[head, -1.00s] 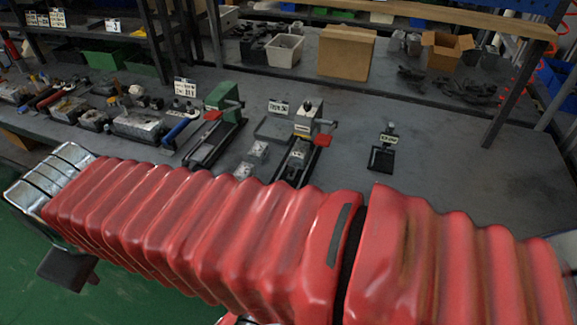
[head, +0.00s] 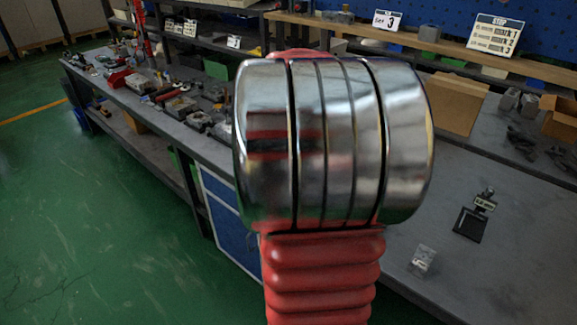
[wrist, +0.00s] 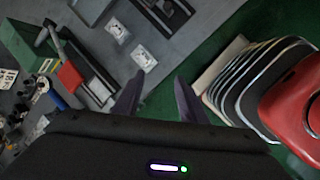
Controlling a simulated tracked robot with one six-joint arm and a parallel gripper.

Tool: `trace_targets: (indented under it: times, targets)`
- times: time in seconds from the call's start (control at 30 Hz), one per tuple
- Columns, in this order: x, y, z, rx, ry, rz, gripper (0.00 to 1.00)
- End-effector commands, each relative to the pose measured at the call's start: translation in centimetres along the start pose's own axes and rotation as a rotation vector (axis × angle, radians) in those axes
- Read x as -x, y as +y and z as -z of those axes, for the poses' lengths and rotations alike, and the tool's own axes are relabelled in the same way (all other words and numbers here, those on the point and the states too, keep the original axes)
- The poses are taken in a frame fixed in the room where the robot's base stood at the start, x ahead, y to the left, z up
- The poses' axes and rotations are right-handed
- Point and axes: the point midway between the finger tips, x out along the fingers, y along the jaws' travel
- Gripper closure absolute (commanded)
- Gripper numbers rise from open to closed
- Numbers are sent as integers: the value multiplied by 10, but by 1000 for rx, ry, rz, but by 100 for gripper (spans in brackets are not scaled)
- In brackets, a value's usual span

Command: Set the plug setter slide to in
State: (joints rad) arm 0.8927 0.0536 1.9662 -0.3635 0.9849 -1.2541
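My gripper (wrist: 158,95) shows in the wrist view with two dark fingers apart and nothing between them. It is tilted over the bench edge, with green floor beyond the fingers. A bench fixture with a green block (wrist: 18,40), a red handle (wrist: 70,76) and dark rails (wrist: 98,82) lies left of the fingers. Another railed fixture (wrist: 165,14) is at the top. I cannot tell which is the plug setter, or read its slide position. In the head view my arm hides these fixtures and my gripper is not seen.
Two small metal blocks (wrist: 118,29) (wrist: 143,57) lie between the fixtures in the wrist view. In the head view a black labelled stand (head: 471,224) is on the right bench. A cardboard box (head: 452,100) is behind. The bench around the stand is mostly clear.

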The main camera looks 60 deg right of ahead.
Motion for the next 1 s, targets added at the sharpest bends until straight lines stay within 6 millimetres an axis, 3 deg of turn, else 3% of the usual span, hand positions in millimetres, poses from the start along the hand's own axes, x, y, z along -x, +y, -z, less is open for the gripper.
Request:
trace_targets:
  times: [0.03,0.2,0.33,0.47,0.83,1.0]
  targets:
    - [-16,7,-21,19,-23,27,62]
    - [-58,19,-80,116,-76,103,62]
    - [-76,21,-107,162,-94,139,62]
    - [-82,22,-115,179,-99,150,62]
    - [-84,21,-115,179,-99,150,62]
    - [-96,19,-117,178,-100,152,62]
